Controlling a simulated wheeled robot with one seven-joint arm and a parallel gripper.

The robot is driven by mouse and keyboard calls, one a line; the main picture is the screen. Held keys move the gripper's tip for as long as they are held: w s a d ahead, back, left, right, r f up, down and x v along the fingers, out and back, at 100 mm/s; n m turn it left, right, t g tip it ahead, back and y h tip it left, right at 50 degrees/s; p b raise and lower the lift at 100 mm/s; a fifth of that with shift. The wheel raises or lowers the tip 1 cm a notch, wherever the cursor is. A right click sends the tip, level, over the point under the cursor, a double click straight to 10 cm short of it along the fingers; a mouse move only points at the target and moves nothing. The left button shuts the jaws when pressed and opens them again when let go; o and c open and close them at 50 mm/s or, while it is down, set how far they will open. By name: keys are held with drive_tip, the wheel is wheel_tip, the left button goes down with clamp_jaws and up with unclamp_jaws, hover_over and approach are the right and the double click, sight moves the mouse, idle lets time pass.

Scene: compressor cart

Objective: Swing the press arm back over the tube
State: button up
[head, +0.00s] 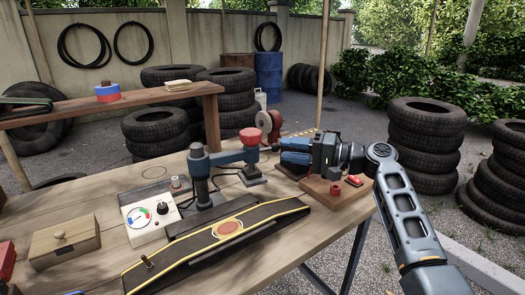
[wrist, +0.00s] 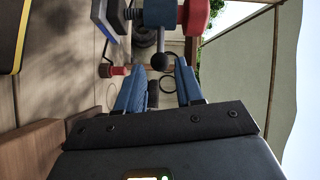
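The press arm (head: 232,156) is a blue bar on a dark post (head: 200,165). It points right, away from the tube (head: 180,252), and its end has a red cap (head: 249,136). The tube is a flat black strip with yellow edging and an orange-red round patch (head: 229,228), lying in front of the post. My gripper (head: 282,152) is just right of the arm's end. In the wrist view my open blue fingers (wrist: 153,72) point at a black ball handle (wrist: 160,62) below the blue bar (wrist: 160,12). The ball appears between the fingertips; contact cannot be told.
A white gauge box (head: 150,213) stands left of the post, a wooden box (head: 64,243) farther left. A grinder-like wheel (head: 264,122) stands behind. A raised shelf (head: 120,103) is at the back left.

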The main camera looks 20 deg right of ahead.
sight(270, 148)
drive_tip(key=shift+x, duration=3.2)
drive_tip(key=shift+c, duration=0.5)
clamp_jaws()
